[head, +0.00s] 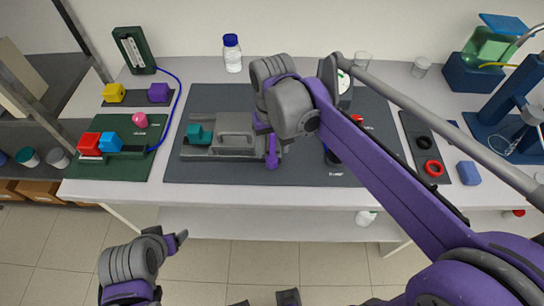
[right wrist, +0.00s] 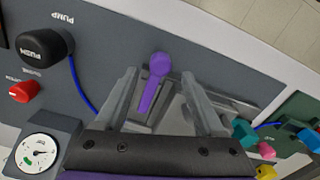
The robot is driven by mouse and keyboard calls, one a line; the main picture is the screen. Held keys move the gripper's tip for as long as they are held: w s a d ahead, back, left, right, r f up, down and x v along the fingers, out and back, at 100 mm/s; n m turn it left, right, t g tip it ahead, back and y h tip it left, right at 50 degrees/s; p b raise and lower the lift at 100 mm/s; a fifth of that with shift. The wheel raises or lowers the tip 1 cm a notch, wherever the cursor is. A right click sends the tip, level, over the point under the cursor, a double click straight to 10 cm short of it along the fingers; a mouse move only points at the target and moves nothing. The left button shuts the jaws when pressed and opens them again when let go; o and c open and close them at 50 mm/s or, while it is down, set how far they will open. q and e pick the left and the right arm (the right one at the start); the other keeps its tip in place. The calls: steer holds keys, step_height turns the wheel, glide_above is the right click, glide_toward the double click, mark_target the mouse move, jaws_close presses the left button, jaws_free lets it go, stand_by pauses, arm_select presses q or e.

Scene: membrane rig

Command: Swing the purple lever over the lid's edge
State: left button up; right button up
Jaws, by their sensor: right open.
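The purple lever (head: 271,155) is at the right end of the grey rig, its round knob toward the table's front. It also shows in the right wrist view (right wrist: 149,92). The grey lid (head: 235,143) with a raised handle lies just left of it. How the lever meets the lid's edge is unclear. My right gripper (right wrist: 158,76) is open, with its fingers on either side of the lever in the picture; contact cannot be seen. In the head view my right wrist hides its fingers. My left gripper (head: 176,241) is low at left, away from the table.
A teal part (head: 200,134) sits at the rig's left end. Left is a green board (head: 117,165) with red, blue and pink pieces. The mat's front strip is clear.

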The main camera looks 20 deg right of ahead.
mark_target(272, 159)
steer(key=shift+f, duration=2.25)
steer(key=shift+c, duration=0.3)
jaws_close()
